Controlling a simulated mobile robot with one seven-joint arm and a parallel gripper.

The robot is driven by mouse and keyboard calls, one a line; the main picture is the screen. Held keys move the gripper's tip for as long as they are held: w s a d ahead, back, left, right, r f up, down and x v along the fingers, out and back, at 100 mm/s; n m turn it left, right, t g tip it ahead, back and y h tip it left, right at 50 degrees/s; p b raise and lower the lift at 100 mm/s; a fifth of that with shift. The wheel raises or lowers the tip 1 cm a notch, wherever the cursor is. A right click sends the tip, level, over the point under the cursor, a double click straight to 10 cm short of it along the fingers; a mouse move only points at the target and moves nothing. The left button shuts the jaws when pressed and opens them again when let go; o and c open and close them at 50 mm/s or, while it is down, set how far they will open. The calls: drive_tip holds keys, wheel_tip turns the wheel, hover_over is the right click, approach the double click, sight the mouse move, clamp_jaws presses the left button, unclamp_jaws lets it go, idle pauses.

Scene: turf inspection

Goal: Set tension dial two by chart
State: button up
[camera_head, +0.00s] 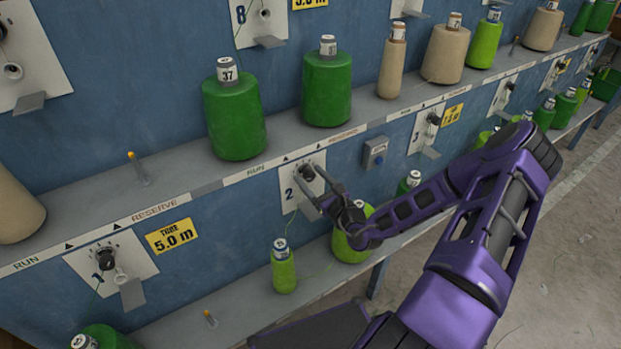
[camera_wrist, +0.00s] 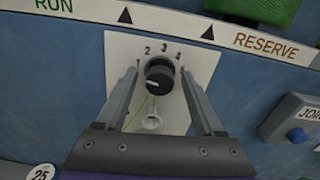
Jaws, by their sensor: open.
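Tension dial two is a black knob (camera_head: 307,171) on a white plate (camera_head: 290,198) marked 2, on the blue panel below the shelf edge. In the wrist view the knob (camera_wrist: 159,76) has numbers over its top, with 2, 3 and 4 readable. A pale mark shows on the knob's lower left; which number it stands for I cannot tell. My gripper (camera_head: 324,194) is open in front of the plate, and its fingers (camera_wrist: 160,84) stand either side of the knob with gaps, not seen touching it. No chart is identifiable.
Dial one (camera_head: 106,258) is at lower left beside a yellow 5.0 m label (camera_head: 173,236). A grey box with a blue button (camera_head: 375,152) is right of dial two. Green cones (camera_head: 234,115) stand on the shelf above; a small green cone (camera_head: 284,270) stands below.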

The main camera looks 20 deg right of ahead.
drive_tip(key=shift+w, duration=0.15)
drive_tip(key=shift+c, duration=0.3)
clamp_jaws()
drive_tip(key=shift+p, duration=0.4)
drive_tip(key=m+p, duration=0.2)
drive_tip(key=p, duration=0.1)
drive_tip(key=shift+r+m, duration=0.15)
drive_tip(key=shift+m, duration=0.25)
drive_tip(key=shift+a+f+m+p, duration=0.1)
drive_tip(key=shift+f+m+p, duration=0.1)
drive_tip(key=shift+m+p, duration=1.85)
drive_tip(key=shift+m+b, duration=0.45)
drive_tip(key=shift+m, duration=0.1)
